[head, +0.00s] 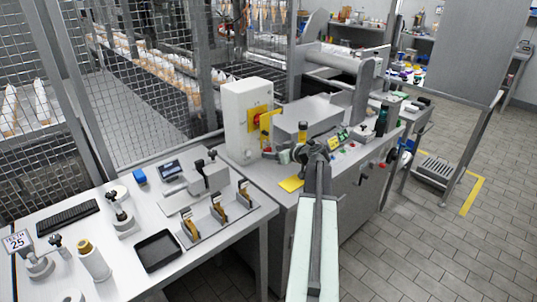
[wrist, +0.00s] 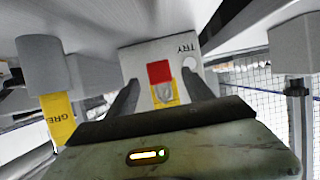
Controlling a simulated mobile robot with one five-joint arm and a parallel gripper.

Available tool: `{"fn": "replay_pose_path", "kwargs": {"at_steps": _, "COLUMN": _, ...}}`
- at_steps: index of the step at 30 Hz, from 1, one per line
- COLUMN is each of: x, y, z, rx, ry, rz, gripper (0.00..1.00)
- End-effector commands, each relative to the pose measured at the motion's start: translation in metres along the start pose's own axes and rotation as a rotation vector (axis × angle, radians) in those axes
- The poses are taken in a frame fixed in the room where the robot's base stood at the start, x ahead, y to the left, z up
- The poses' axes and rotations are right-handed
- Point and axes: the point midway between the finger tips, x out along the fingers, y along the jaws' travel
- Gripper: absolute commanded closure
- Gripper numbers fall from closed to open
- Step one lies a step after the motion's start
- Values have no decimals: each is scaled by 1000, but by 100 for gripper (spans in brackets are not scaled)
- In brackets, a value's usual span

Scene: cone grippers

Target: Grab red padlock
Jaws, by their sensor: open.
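In the wrist view, the red padlock (wrist: 160,72) shows as a red block with a pale shackle against a light plate marked "TRY" (wrist: 182,49). My gripper (wrist: 160,78) is open, with one dark finger to each side of the padlock. Gaps show between the fingers and the padlock, and I cannot tell its depth from them. In the head view, my gripper (head: 299,154) is over the machine bench, right of the white control box (head: 245,115). A small red spot (head: 267,149) lies by the box's foot; it is too small to identify surely.
A yellow-labelled grey cylinder (wrist: 58,117) is close on the left in the wrist view. On the bench are a yellow pad (head: 291,184) and a grey block (head: 303,115). A table (head: 120,245) with a black tray (head: 158,250) stands at left. Floor at right is mostly clear.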

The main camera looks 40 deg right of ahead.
Motion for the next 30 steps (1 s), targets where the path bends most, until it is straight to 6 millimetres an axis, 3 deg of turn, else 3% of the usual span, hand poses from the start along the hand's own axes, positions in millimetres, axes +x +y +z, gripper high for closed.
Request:
{"fn": "replay_pose_path", "kwargs": {"at_steps": 3, "x": 23, "y": 2, "z": 3, "rx": -1, "ry": -1, "rz": -1, "gripper": 40}}
{"fn": "replay_pose_path", "kwargs": {"at_steps": 10, "x": 25, "y": 1, "z": 1, "rx": 0, "ry": -1, "rz": 1, "gripper": 40}}
{"fn": "replay_pose_path", "kwargs": {"at_steps": 11, "x": 25, "y": 1, "z": 1, "rx": 0, "ry": -1, "rz": 1, "gripper": 46}}
{"fn": "replay_pose_path", "kwargs": {"at_steps": 17, "x": 25, "y": 1, "z": 1, "rx": 0, "ry": -1, "rz": 1, "gripper": 100}}
{"fn": "replay_pose_path", "kwargs": {"at_steps": 25, "x": 24, "y": 1, "z": 0, "rx": 0, "ry": 0, "rz": 1, "gripper": 100}}
{"fn": "replay_pose_path", "kwargs": {"at_steps": 30, "x": 16, "y": -2, "z": -12, "rx": -1, "ry": 0, "rz": -2, "gripper": 100}}
